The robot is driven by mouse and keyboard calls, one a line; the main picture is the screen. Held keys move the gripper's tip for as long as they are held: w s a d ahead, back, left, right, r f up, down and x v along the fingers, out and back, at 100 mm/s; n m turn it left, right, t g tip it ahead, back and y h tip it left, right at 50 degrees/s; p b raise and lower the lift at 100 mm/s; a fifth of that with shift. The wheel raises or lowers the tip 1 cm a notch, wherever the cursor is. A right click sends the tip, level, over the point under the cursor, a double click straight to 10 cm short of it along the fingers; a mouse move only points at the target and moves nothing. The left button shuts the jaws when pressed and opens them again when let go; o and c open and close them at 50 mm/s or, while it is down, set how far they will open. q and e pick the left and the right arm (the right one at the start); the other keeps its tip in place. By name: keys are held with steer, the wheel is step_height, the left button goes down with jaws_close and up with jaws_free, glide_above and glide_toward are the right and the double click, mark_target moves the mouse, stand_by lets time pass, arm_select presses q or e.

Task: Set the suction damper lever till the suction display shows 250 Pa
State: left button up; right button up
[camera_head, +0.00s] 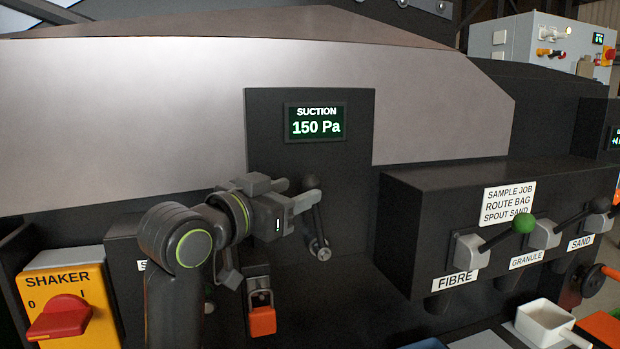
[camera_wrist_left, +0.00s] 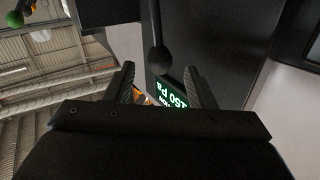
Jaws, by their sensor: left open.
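The suction display (camera_head: 316,122) reads 150 Pa on a dark upright panel. Below it the dark suction damper lever (camera_head: 319,228) stands nearly upright from its pivot, its upper end partly hidden by my gripper. My left gripper (camera_head: 290,192) is open at the lever's upper end. In the left wrist view the lever's round knob (camera_wrist_left: 159,60) lies between the lines of the two open fingers (camera_wrist_left: 160,82), near the tips; I cannot tell whether they touch. My right gripper is not in view.
A padlock with an orange body (camera_head: 262,320) hangs below the lever. A yellow SHAKER switch (camera_head: 65,308) stands at left. At right, a dark box carries FIBRE (camera_head: 470,247), GRANULE and SAND levers. A white scoop (camera_head: 543,322) lies at lower right.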

mark_target(305, 187)
arm_select(q)
steer(key=shift+p+x, duration=0.6)
steer(key=shift+x, duration=1.95)
steer(key=shift+c, duration=0.4)
jaws_close()
